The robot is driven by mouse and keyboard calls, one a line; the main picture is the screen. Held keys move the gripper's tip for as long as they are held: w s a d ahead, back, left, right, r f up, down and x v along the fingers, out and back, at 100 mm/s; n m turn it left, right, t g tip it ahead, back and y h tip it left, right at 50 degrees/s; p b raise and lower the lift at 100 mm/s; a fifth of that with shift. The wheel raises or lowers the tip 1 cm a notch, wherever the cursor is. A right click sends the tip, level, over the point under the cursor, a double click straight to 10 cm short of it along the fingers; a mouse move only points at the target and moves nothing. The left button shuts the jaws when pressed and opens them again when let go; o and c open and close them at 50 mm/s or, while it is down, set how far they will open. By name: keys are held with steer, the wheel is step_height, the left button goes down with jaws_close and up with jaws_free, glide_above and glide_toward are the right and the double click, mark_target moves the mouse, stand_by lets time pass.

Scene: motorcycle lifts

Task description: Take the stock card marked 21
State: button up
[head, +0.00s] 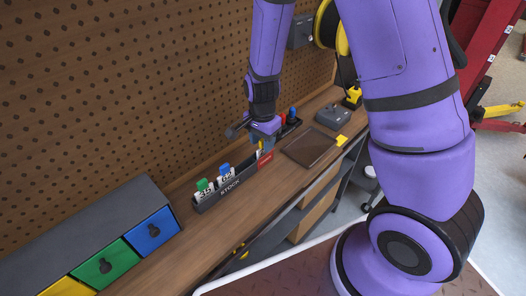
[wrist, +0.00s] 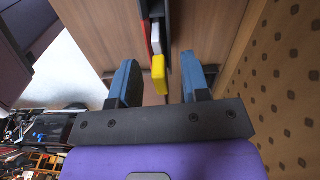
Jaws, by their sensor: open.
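A dark rack lettered STOCK (head: 231,188) stands on the wooden bench along the pegboard. At its near end are a green-topped card (head: 204,188) and a blue-topped card (head: 226,175); their printed numbers are too small to read surely. My gripper (head: 263,142) is over the rack farther along, pointing down. In the wrist view my gripper (wrist: 160,75) is open, its blue fingers on either side of a yellow-topped card (wrist: 158,76) with a white part beyond it. No gap is closed on it. I cannot read 21 on any card; the yellow-topped card's face is hidden.
A dark flat mat (head: 309,147) lies right of the rack, with a grey box (head: 332,116) beyond. Drawers with yellow, green and blue (head: 153,230) fronts stand near left. The pegboard (head: 130,90) rises close behind the rack. Bare bench lies in front of it.

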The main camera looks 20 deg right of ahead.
steer(key=shift+f, duration=0.8)
jaws_close()
steer(key=shift+r, duration=0.1)
